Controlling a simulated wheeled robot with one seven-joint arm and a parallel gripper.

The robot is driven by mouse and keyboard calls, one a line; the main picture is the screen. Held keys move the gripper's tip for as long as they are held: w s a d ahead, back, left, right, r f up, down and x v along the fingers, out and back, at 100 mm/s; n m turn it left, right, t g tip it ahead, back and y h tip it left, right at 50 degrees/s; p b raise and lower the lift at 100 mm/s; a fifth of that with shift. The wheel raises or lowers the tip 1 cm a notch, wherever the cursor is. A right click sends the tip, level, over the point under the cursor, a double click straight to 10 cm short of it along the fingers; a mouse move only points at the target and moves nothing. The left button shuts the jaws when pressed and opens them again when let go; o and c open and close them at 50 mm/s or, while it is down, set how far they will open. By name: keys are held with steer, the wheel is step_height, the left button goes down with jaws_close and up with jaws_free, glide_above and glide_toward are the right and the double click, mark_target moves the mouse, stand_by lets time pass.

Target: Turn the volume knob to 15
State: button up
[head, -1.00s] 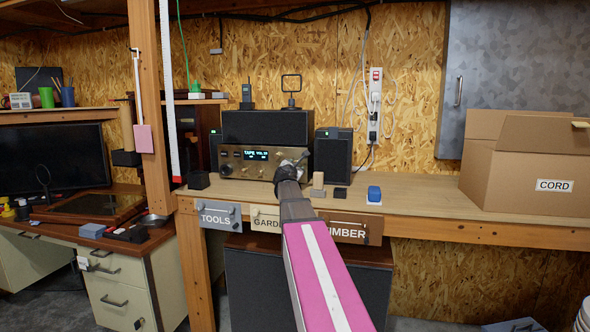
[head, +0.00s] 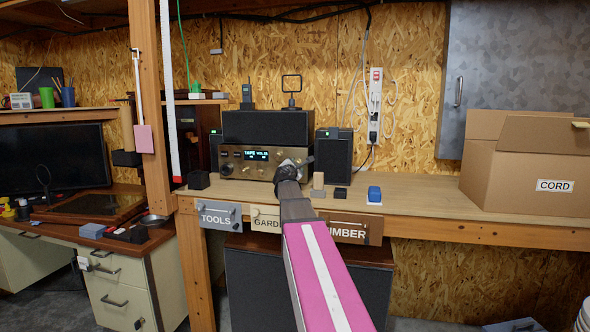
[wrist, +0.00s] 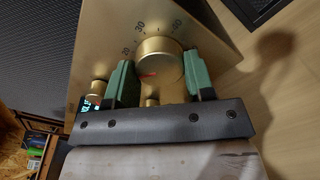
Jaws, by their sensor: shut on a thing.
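The brass volume knob (wrist: 163,60) is on the gold front panel of the receiver (head: 233,163), which stands on the bench. In the wrist view the knob has a red pointer line near its middle, with 20, 30 and 40 marks on the panel around it. My gripper (wrist: 161,80) has its green fingers on either side of the knob and is shut on it. In the head view my gripper (head: 292,163) covers the receiver's right end and hides the knob. The lit display (head: 256,155) reads TAPE and VOL; its number is too small to read surely.
A smaller knob (wrist: 98,88) sits left of my fingers. Black speakers (head: 334,157) flank the receiver. A wooden block (head: 318,180), a small black block (head: 340,193) and a blue object (head: 374,194) lie to the right, before a cardboard box (head: 525,160).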

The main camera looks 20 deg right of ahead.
steer(key=o, duration=0.9)
steer(key=v, duration=1.1)
steer(key=shift+w, duration=0.1)
